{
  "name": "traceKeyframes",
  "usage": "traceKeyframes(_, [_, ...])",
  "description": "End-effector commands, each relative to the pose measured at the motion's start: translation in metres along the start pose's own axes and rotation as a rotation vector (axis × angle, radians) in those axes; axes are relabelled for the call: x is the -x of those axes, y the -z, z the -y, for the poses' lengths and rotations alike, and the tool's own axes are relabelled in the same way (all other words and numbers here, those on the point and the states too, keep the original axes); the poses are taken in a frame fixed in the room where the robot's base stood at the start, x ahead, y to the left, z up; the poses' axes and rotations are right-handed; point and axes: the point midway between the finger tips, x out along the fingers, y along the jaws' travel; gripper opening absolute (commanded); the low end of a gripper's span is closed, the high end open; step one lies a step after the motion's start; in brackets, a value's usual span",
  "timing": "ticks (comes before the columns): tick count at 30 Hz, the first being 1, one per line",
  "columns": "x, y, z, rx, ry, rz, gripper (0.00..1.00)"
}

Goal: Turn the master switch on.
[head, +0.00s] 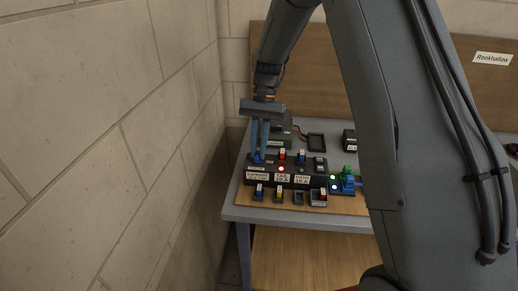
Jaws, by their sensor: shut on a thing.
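A black panel block (318,181) with white labels and several coloured parts sits on a wooden board on the table. My gripper (259,153) points down at the panel's left end, its blue fingers shut on a small blue part (256,159) that appears seated there. The fingers partly hide it. To its right stand a red-and-white part (282,155), a blue-and-white part (301,157) and a dark part (320,163). A red light (281,169) shows on the panel. The labels are too small to read, so I cannot tell which part is the master switch.
Several small blocks, one blue-topped (259,192) and one yellow-topped (279,194), line the board's front. A green-and-blue device (347,180) with green lights is at the right. A black tray (316,141) lies behind. A block wall (110,140) is close on the left.

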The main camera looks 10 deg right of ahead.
Motion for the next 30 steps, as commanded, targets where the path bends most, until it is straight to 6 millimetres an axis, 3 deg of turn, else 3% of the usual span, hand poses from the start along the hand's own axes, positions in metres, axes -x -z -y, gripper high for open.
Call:
traceKeyframes(10, [0.0005,0.0002,0.0014,0.13,-0.054,-0.001,0.0])
traceKeyframes(26, [0.0007,0.0,0.0016,0.153,-0.063,-0.001,0.0])
traceKeyframes(27, [0.0006,0.0,0.0016,0.153,-0.063,-0.001,0.14])
traceKeyframes(30, [0.0006,0.0,0.0016,0.152,-0.063,-0.001,0.31])
